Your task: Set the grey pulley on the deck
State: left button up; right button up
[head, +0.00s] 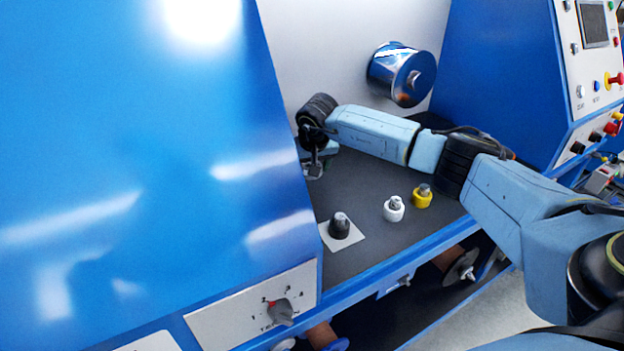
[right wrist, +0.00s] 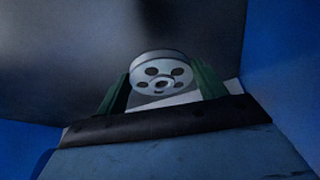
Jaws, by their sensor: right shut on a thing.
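The grey pulley (right wrist: 162,70), a round disc with several holes in its face, sits between the green fingers of my right gripper (right wrist: 163,84) in the right wrist view. The gripper is shut on it. In the head view my right arm reaches left across the dark deck (head: 375,185), and its wrist end is by the edge of the large blue panel. The pulley cannot be made out there; the panel and wrist cover that area. I cannot tell whether the pulley touches the deck. My left gripper is not in view.
The large blue panel (head: 130,150) stands close to my right wrist. A chrome cylinder (head: 392,72) juts from the white back wall. A black knob (head: 339,226), a white knob (head: 393,209) and a yellow knob (head: 422,196) stand near the deck's front edge.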

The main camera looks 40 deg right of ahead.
aim_at(310, 179)
notch_tip(310, 179, down, 2)
notch_tip(310, 179, down, 4)
jog(key=shift+r, duration=0.1)
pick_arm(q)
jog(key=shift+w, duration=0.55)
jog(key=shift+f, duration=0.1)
pick_arm(e)
jog(key=o, duration=1.1)
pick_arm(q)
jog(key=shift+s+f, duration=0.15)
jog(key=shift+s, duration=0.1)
